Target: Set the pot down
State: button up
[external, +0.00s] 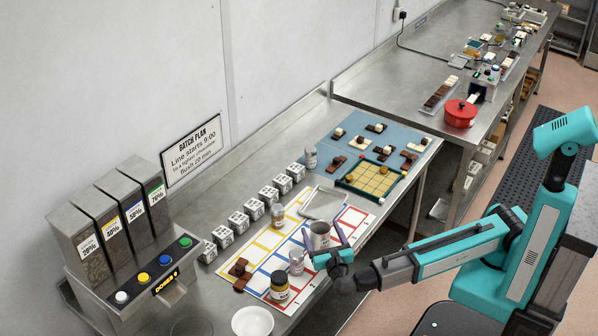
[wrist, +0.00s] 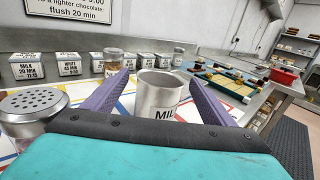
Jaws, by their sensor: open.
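The pot (external: 319,238) is a silver metal cup with a label starting "MIL". It stands upright at the right part of the white mat with coloured grid lines (external: 268,242). In the wrist view the pot (wrist: 158,96) is between the two purple fingers of my gripper (wrist: 158,80). The fingers are spread, with a gap showing on both sides of the pot. In the external view my gripper (external: 328,240) is low around the pot from the front. The pot's underside is hidden, so its contact with the mat cannot be seen directly.
A shaker (wrist: 34,104) stands close left of my gripper. A grey tray (external: 323,203) lies behind the pot. White labelled blocks (external: 238,221) line the wall side. A game-like board (external: 370,181) is farther right.

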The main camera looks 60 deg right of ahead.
aim_at(318, 223)
jog(key=shift+p+x, duration=0.55)
jog(key=shift+x, duration=2.05)
jog(key=shift+f, duration=0.1)
jog(key=c, duration=1.3)
jog(key=shift+c, duration=0.2)
jog(key=s+d+r+b, duration=0.3)
jog(key=s+r+b, duration=0.1)
jog(key=s, duration=0.3)
jog(key=shift+s+d, duration=0.3)
jog(key=shift+s, duration=0.1)
